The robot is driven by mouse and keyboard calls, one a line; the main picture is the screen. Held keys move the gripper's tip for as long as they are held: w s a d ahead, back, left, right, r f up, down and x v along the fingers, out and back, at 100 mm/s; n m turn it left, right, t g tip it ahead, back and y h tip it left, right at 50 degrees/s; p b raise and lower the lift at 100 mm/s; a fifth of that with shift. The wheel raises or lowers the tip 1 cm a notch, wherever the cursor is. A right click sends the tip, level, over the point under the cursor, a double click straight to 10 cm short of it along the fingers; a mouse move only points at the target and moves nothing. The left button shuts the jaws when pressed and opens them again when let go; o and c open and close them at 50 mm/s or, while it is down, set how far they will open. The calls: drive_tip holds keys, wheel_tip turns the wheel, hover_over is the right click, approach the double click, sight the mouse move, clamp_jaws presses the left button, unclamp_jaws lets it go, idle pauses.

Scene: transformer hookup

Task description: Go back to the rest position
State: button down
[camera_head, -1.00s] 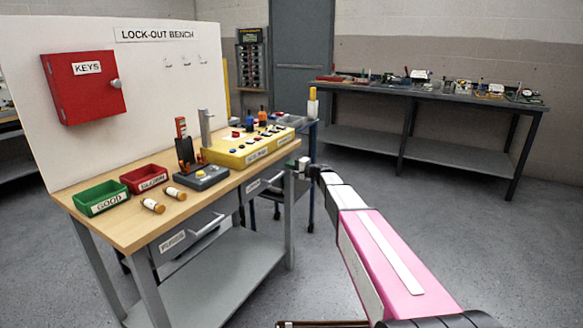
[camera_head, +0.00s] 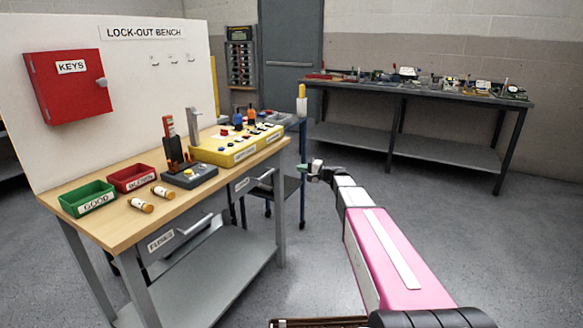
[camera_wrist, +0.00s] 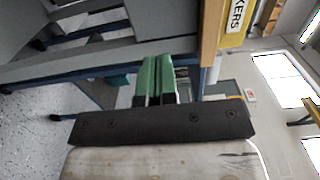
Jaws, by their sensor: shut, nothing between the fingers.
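My gripper (camera_head: 308,167) is at the end of my extended pink arm, in the air to the right of the lock-out bench's front right corner. In the wrist view its two green fingers (camera_wrist: 157,80) lie side by side, shut with nothing between them. The wooden bench top (camera_head: 112,228) is to the gripper's left, apart from it. In the wrist view a wooden edge (camera_wrist: 208,45) and part of a yellow box (camera_wrist: 233,22) show beyond the fingers.
The bench holds a green bin (camera_head: 88,198), a red bin (camera_head: 133,178), fuses (camera_head: 140,205), a dark switch unit (camera_head: 190,177) and a yellow panel box (camera_head: 235,150). A cart (camera_head: 290,190) stands behind my gripper. A long dark table (camera_head: 420,95) is at the back right. Floor between is clear.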

drive_tip(key=s+d+f+n+g+h, duration=0.1)
drive_tip(key=s+f+n+g+h, duration=0.15)
drive_tip(key=s+f, duration=0.65)
drive_tip(key=s+d+f+n+g+h, duration=0.1)
drive_tip(key=s+f+g+h, duration=0.3)
drive_tip(key=s, duration=0.8)
drive_tip(key=s+d+f+n+g+h, duration=0.1)
drive_tip(key=s+d+h, duration=0.3)
drive_tip(key=s, duration=0.4)
drive_tip(key=s+d+f+n+g+h, duration=0.1)
drive_tip(key=s+d+f+h, duration=0.3)
drive_tip(key=s, duration=0.5)
drive_tip(key=shift+d+f+h, duration=0.2)
drive_tip(key=shift+d+h, duration=0.3)
drive_tip(key=shift+h, duration=0.05)
drive_tip(key=shift+n+g, duration=0.25)
